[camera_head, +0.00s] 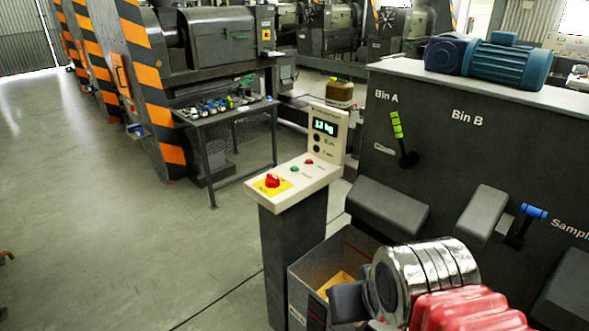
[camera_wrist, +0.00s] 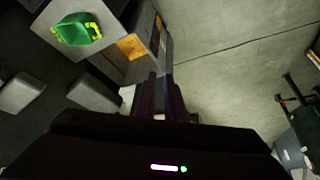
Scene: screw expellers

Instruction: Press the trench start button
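A cream control console (camera_head: 300,180) stands on a dark pedestal near the middle of the head view.
An open grey crate (camera_head: 310,270) stands beside the pedestal, close to my gripper. The dark bin wall (camera_head: 470,150) with levers and chutes fills the right. A green item with yellow handles (camera_wrist: 78,30) shows in the wrist view. Open floor (camera_head: 110,220) lies left.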

